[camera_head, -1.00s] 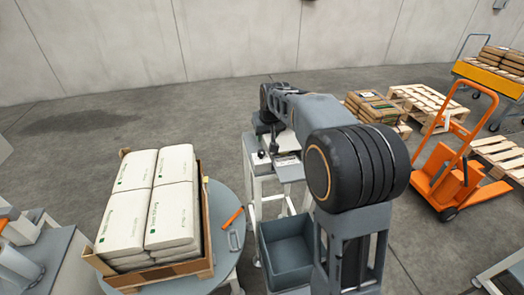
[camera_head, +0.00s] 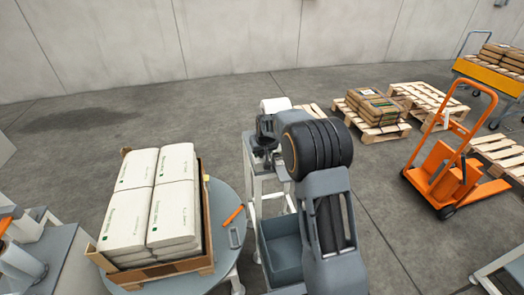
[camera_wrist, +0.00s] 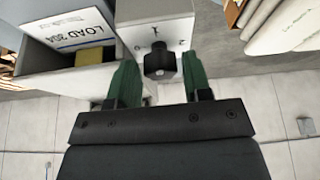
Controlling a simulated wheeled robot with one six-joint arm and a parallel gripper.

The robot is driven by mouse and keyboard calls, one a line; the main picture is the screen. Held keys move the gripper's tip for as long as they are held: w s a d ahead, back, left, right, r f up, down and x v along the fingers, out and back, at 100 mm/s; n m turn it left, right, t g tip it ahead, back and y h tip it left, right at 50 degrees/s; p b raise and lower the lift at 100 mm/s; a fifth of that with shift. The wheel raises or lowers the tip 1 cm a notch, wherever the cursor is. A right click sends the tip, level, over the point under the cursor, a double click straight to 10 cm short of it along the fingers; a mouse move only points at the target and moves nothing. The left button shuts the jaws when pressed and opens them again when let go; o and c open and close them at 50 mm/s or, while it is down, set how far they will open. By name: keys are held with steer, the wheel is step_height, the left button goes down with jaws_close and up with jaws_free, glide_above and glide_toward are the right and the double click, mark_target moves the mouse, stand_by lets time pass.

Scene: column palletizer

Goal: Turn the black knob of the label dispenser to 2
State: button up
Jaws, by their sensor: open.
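The black knob (camera_wrist: 160,66) is on the pale front face of the label dispenser (camera_wrist: 150,10) in the wrist view. Marks 0, 1 and 2 stand around it: 0 at left, 1 above, 2 at right. I cannot tell clearly which mark the knob points to. My gripper (camera_wrist: 157,75) is open, with one green finger on each side of the knob and gaps visible between. In the head view the dispenser (camera_head: 275,104) is partly hidden behind my arm, and the knob is not visible there.
In the head view, a round table (camera_head: 222,205) holds a crate of white bags (camera_head: 150,205). A grey bin (camera_head: 280,248) stands below my arm. Pallets and an orange pallet jack (camera_head: 445,170) are at right.

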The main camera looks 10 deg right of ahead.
steer(key=shift+f, duration=0.15)
steer(key=c, duration=0.6)
steer(key=shift+c, duration=0.2)
